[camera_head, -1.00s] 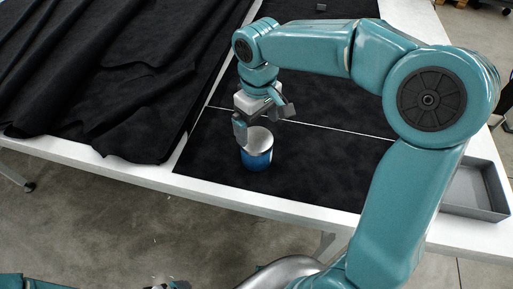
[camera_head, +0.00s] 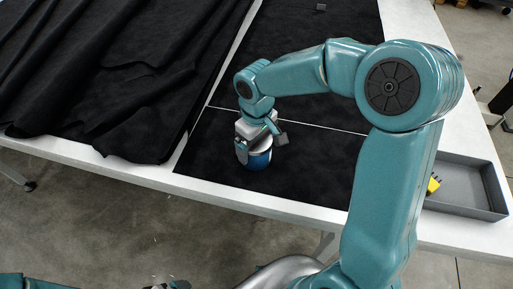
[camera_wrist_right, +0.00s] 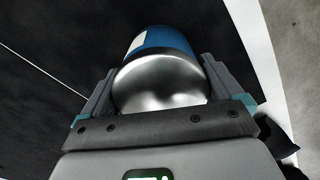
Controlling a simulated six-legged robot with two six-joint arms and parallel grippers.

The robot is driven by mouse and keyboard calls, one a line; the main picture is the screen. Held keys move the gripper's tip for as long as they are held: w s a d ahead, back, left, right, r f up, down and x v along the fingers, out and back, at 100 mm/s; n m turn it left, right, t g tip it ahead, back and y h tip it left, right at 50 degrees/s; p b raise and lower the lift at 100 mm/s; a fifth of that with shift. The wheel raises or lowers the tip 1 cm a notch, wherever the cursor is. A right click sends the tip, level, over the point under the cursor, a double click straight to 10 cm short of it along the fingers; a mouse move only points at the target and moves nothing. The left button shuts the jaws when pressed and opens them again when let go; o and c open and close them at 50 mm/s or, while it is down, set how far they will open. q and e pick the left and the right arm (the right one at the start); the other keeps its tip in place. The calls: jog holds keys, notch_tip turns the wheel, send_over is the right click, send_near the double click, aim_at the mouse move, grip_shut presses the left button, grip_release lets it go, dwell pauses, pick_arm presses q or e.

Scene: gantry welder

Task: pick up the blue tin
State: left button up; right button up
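The blue tin (camera_head: 258,160) stands upright near the front of the black cloth on the table, with its shiny top partly covered by my right gripper (camera_head: 262,146). In the right wrist view the tin (camera_wrist_right: 160,42) shows its blue side, a pale label patch and a bare metal end. The right gripper's fingers (camera_wrist_right: 160,85) stand on either side of the tin. They look open, with the tin between them; contact is not clear. My left gripper is not in view.
Rumpled black fabric (camera_head: 110,75) covers the left. A small grey block (camera_head: 321,7) lies at the back. The white table edge (camera_head: 225,195) is just in front of the tin.

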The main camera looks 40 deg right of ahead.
jog(key=c, duration=0.3)
jog(key=shift+w+r, duration=0.1)
jog(key=shift+r, duration=0.2)
notch_tip(320, 180, up, 19)
jog(key=p, duration=0.1)
jog(key=shift+r, duration=0.2)
